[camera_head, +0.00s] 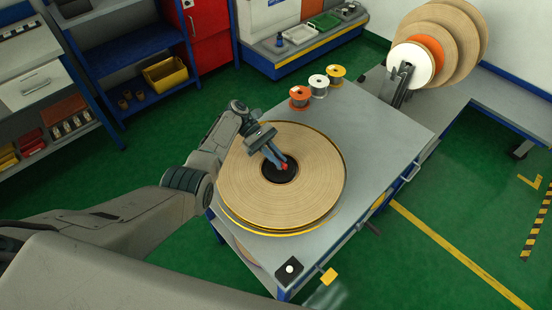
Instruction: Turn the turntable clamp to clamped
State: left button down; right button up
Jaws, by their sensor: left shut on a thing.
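The turntable (250,224) stands on the grey table with a large tan tape roll (313,190) lying flat on it. The red clamp (285,166) shows at the roll's dark centre hub (279,175). My left gripper (281,161) reaches in from the left over the roll, with its blue fingers shut on the red clamp. The fingers hide most of the clamp, so its turn position cannot be told. My right gripper is not in view.
Large discs (440,45) stand upright at the back right. A black box with a white button (289,268) sits at the table's front corner. The table's right side is clear.

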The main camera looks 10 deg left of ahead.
pick_arm(q)
jog(key=shift+m+g+y, duration=0.4)
jog(key=shift+m+g, duration=0.1)
jog(key=shift+m, duration=0.1)
jog(key=c, duration=1.5)
grip_release()
jog(key=shift+d, duration=0.1)
jog(key=v, duration=0.2)
jog(key=b+v, duration=0.2)
jog(key=v, duration=0.1)
jog(key=shift+w+a+f, duration=0.1)
jog(key=shift+w+a, duration=0.2)
jog(key=shift+w, duration=0.05)
jog(key=shift+b+v, duration=0.5)
jog(key=shift+v, duration=0.4)
jog(key=shift+s, duration=0.15)
